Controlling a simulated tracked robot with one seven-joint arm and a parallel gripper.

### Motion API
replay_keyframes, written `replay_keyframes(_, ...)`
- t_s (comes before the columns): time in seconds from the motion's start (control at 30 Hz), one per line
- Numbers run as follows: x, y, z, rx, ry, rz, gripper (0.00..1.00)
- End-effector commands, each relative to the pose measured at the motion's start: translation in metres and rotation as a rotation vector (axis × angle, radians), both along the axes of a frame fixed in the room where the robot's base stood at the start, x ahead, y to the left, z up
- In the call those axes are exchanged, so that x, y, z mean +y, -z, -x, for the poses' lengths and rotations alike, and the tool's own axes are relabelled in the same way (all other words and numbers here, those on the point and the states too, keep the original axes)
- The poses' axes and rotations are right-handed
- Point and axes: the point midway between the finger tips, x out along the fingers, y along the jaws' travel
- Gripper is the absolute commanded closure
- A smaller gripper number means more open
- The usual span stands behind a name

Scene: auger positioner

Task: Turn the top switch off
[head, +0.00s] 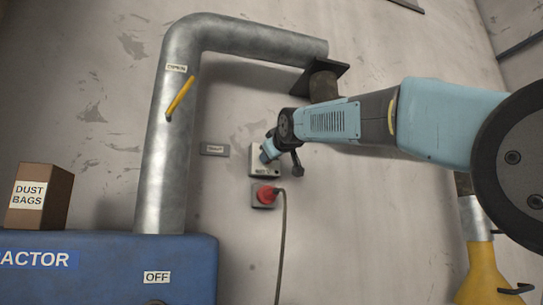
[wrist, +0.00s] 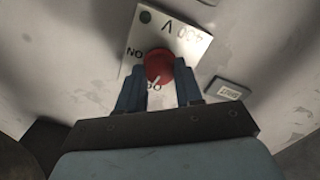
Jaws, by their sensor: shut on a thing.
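The top switch is a pale wall box (head: 258,171) with a plate (wrist: 190,42) marked "400 V", which shows upside down in the wrist view. Its red rotary knob (wrist: 158,64) has a short white mark toward the picture's bottom. "ON" reads upside down at the left of the knob; the lettering below is partly covered. My gripper (wrist: 160,88) is shut on the red knob, one blue finger at each side. In the head view my gripper (head: 270,153) is at the box and hides the knob.
Just below the box is a grey socket with a red plug (head: 266,194) and a hanging cable (head: 283,240). A small label plate (head: 215,149) is at left. A metal pipe (head: 165,150) with a yellow lever (head: 180,98) stands farther left, above a blue machine (head: 190,262).

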Motion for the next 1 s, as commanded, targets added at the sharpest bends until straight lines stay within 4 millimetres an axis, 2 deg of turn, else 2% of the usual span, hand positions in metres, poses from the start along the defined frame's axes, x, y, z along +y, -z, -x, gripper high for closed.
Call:
replay_keyframes(0.4,0.0007,0.0030,-0.0012,-0.049,-0.001,0.194,0.95)
replay_keyframes(0.97,0.0012,0.0033,-0.0010,-0.057,-0.002,0.224,0.95)
replay_keyframes(1.0,0.0012,0.0033,-0.0010,-0.057,-0.002,0.224,0.64)
